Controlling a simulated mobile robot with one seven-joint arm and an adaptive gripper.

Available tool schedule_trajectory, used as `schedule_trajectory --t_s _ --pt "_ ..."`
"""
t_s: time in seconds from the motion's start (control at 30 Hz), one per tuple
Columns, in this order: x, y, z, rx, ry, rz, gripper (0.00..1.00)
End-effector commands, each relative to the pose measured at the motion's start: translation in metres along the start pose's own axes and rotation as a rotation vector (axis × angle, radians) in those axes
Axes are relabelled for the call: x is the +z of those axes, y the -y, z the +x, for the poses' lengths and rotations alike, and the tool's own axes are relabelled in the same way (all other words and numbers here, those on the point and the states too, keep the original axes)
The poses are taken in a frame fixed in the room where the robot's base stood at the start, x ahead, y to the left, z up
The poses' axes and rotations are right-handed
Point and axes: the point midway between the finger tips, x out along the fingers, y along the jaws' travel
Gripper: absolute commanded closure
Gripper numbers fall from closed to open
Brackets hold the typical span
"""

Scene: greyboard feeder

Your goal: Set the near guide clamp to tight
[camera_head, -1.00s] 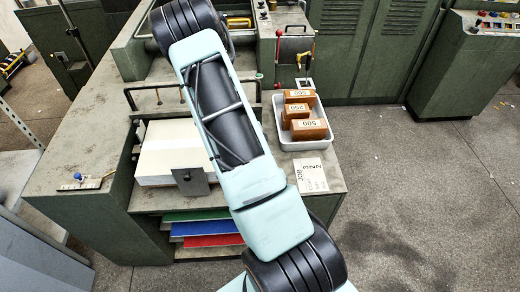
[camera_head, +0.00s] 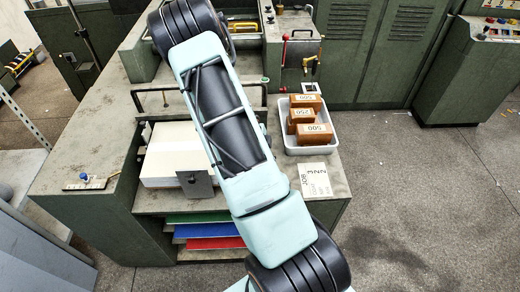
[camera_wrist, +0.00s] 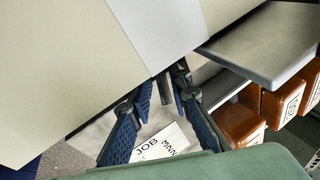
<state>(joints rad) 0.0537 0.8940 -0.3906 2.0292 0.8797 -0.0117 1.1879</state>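I cannot pick out the near guide clamp for certain. In the head view, a grey plate (camera_head: 196,183) stands at the front of the white paper stack (camera_head: 172,150), and a small blue-knobbed fitting (camera_head: 84,180) sits on the left bench top. My gripper (camera_wrist: 164,84) shows in the wrist view with its two dark blue fingers apart. A narrow grey metal piece shows around the fingertips; I cannot tell whether they touch it. A large pale surface (camera_wrist: 60,70) with a light grey strip (camera_wrist: 155,30) lies beyond them. In the head view my arm hides the gripper.
A white tray (camera_head: 290,148) with orange-brown numbered boxes (camera_head: 314,133) stands right of my arm. A job card (camera_head: 315,180) lies in front of it and also shows in the wrist view (camera_wrist: 162,143). A grey ledge (camera_wrist: 265,45) juts in at the wrist view's upper right.

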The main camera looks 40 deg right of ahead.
Motion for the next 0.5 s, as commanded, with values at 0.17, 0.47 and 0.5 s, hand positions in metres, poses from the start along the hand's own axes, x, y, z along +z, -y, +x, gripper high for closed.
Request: schedule_trajectory --t_s 0.17,0.47,0.5 --pt "0.002 0.001 -0.03 -0.004 0.002 -0.002 0.82" --pt "0.002 0.001 -0.072 -0.004 0.002 -0.002 0.82" --pt "0.002 0.001 -0.077 -0.003 0.002 -0.001 0.82"
